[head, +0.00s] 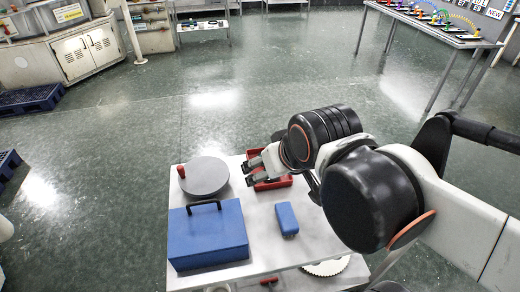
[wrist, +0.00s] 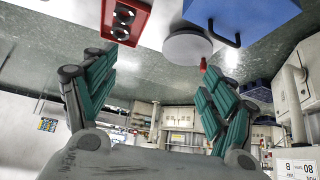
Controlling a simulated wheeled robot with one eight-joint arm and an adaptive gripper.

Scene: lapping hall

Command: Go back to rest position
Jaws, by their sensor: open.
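My gripper (head: 252,172) is at the end of my arm, above the white table (head: 262,222) beside the grey disc (head: 205,175). In the wrist view my gripper (wrist: 155,72) has its two green-padded fingers spread wide, with nothing between them. A red tray (head: 283,182) lies behind and under the gripper in the head view, partly hidden by it. It also shows in the wrist view (wrist: 141,16), with dark round parts in it. A blue case (head: 208,235) with a black handle and a small blue block (head: 286,218) rest on the table.
A small red-topped object (head: 181,171) stands at the table's left edge. A pale toothed wheel (head: 326,267) lies low at the table's front. Open green floor (head: 215,95) surrounds the table. A display table (head: 430,28) stands far right; cabinets (head: 88,52) stand far left.

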